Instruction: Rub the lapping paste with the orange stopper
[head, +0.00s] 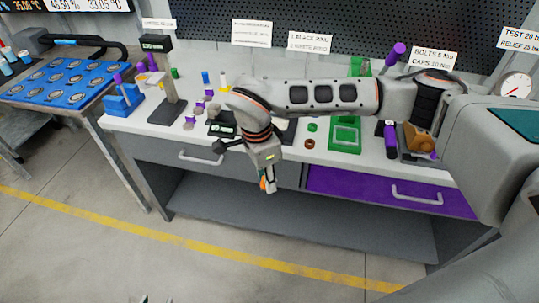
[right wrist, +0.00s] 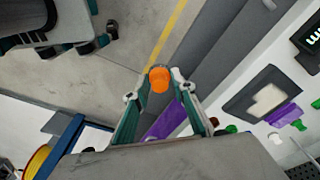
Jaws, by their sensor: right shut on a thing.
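The orange stopper (right wrist: 159,79) is between the fingertips of my right gripper (right wrist: 158,84), which is shut on it. In the head view my right gripper (head: 268,180) hangs in front of the bench edge, with a little orange showing. A dark plate (right wrist: 240,103) with a beige patch, which looks like the lapping paste (right wrist: 267,101), lies on the bench apart from the stopper. My arm covers most of that plate in the head view. My left gripper (head: 157,299) barely shows at the bottom edge; its tips look apart and empty.
The white bench top (head: 160,128) carries a black scale (head: 222,126), a grey stand (head: 170,90), a green tray (head: 345,134) and small purple and green parts. A purple drawer (head: 345,185) is below. A blue tray (head: 62,82) is at left. The floor in front is clear.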

